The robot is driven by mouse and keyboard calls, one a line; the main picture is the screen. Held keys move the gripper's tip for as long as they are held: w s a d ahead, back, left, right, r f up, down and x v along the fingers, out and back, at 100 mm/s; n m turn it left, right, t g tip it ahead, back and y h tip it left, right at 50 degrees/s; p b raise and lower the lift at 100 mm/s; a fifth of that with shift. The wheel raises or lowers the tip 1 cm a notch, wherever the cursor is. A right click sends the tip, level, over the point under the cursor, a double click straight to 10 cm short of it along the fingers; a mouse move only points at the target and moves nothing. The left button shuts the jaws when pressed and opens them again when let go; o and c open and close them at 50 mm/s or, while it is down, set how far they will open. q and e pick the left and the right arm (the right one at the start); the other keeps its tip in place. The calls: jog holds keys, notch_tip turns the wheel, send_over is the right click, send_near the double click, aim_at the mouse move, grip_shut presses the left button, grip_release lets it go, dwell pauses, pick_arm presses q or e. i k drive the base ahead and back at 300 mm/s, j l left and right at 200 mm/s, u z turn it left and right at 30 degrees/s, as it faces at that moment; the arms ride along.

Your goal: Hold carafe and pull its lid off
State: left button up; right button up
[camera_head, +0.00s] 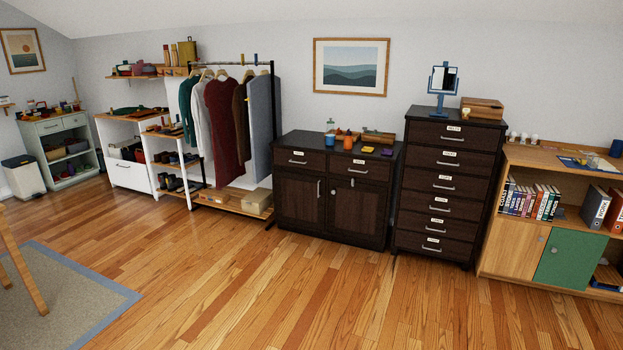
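I cannot make out a carafe with certainty at this distance. On the dark low cabinet (301,204) in the middle stand a small blue vessel (330,139) and an orange vessel (348,143). Both are upright and side by side. The blue one has a paler, narrower top; whether this is a lid is too small to tell. Neither of my grippers shows in the head view, and nothing is seen touching these vessels.
A yellow item (367,149) and a purple item (387,152) lie on the same cabinet top. A clothes rack (272,120) stands left, a tall drawer chest (446,190) right. The wooden floor (290,300) in front is clear; a rug (70,300) lies left.

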aim_at(330, 139)
jog(key=i, duration=2.95)
jog(key=i+z, duration=0.1)
jog(key=i, duration=0.45)
jog(key=i+j+z, duration=0.1)
jog(key=i, duration=0.4)
jog(key=i+j+z, duration=0.1)
jog(key=i, duration=0.45)
jog(key=i+j+z, duration=0.1)
jog(key=i, duration=0.4)
jog(key=i+j+z, duration=0.2)
jog(key=i, duration=0.35)
jog(key=i+j+z, duration=0.2)
jog(key=i+j, duration=0.35)
